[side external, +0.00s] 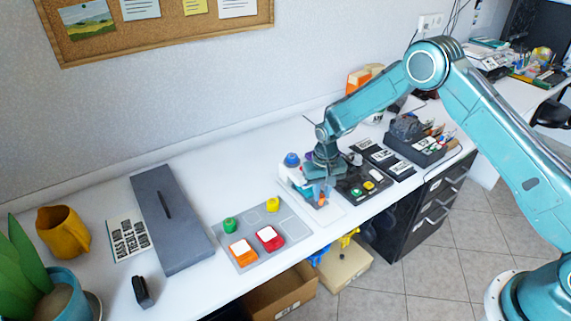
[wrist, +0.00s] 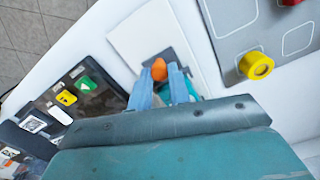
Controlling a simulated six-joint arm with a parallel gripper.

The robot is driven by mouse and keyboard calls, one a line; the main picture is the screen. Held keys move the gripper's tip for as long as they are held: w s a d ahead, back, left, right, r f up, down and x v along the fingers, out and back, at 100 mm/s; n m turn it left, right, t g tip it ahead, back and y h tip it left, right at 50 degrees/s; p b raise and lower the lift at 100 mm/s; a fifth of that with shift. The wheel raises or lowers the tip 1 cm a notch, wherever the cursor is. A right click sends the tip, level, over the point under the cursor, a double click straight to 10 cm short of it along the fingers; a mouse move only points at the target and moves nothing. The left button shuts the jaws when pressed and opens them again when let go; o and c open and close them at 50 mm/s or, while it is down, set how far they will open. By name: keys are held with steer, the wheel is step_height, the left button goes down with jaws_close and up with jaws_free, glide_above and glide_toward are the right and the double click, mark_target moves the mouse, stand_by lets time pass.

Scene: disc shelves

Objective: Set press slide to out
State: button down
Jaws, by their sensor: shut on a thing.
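The press is a small white unit (side external: 287,172) with a blue knob on top, at the middle of the bench in the side external view, partly hidden by my arm. An orange knob (wrist: 159,70) stands on a grey piece, which looks like the press slide, over a white base plate (wrist: 150,32) in the wrist view. My gripper (wrist: 160,77) points down at it, its two light-blue fingers closed on either side of the orange knob. In the side external view my gripper (side external: 323,188) is low at the press front. How far the slide sits out is hard to tell.
Left of the press is a grey board (side external: 251,257) with coloured discs and blocks. A dark panel (side external: 362,186) with green and yellow pieces lies close on the right. A long grey box (side external: 172,220) and yellow mug (side external: 62,232) stand farther left. The bench front edge is near.

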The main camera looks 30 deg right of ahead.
steer(key=shift+s, duration=2.95)
steer(key=c, duration=1.4)
jaws_free()
steer(key=shift+o, duration=0.5)
steer(key=shift+w+r, duration=0.1)
steer(key=shift+r, duration=0.45)
step_height(320, 180, up, 13)
steer(key=shift+f, duration=0.15)
